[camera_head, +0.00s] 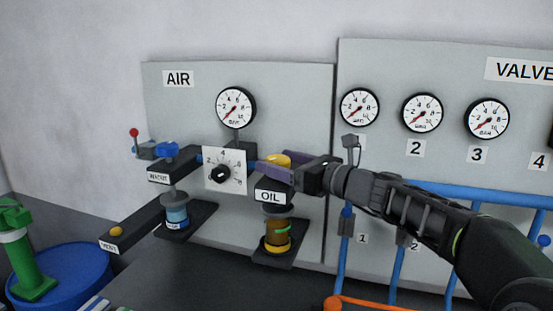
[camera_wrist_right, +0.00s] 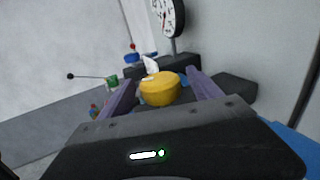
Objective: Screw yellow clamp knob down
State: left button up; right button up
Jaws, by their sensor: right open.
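The yellow clamp knob (camera_head: 278,159) sits on top of the black block labelled OIL, above a bowl of brown oil (camera_head: 277,234) on the AIR panel. In the right wrist view the yellow knob (camera_wrist_right: 160,89) lies between the two purple fingers, with gaps at its sides. My right gripper (camera_head: 272,168) reaches in from the right at knob height. It is open, and its fingers (camera_wrist_right: 163,92) stand on either side of the knob. In the head view one finger and the gripper body partly cover the knob. My left gripper is not in view.
A black selector dial (camera_head: 221,172) and a water unit with a blue knob (camera_head: 166,149) stand to the left. A gauge (camera_head: 235,107) hangs above. Blue pipes (camera_head: 397,245) and an orange pipe (camera_head: 375,305) lie right. A blue drum (camera_head: 66,277) stands at lower left.

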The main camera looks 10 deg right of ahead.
jog(key=shift+w+a, duration=0.35)
jog(key=shift+w, duration=0.15)
jog(key=c, duration=1.3)
